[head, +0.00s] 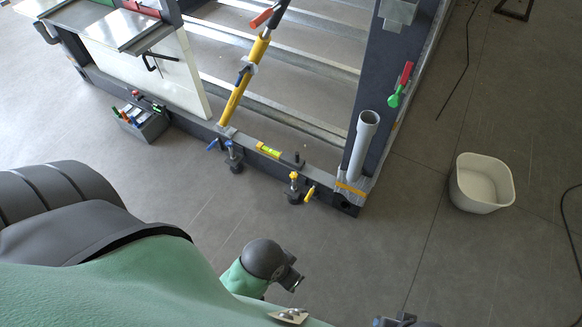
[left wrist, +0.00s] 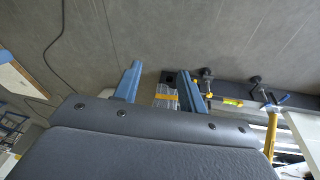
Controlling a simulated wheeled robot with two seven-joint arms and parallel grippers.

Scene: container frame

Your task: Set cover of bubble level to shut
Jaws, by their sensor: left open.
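The bubble level (head: 270,150) is a small yellow-green vial lying on the dark front rail of the frame. It also shows in the left wrist view (left wrist: 232,102), to the right of my fingers. A dark small part (head: 297,161) is just right of the vial on the rail; I cannot tell if it is the cover, or how the cover stands. My left gripper (left wrist: 160,82) has its two blue fingers spread and empty, apart from the level. Its fingers do not show clearly in the head view. My right gripper is not clearly seen.
A yellow strut (head: 240,90) rises left of the level. A grey pipe (head: 363,140) stands at the right corner. A white tub (head: 482,185) and a tool box (head: 143,122) are on the floor.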

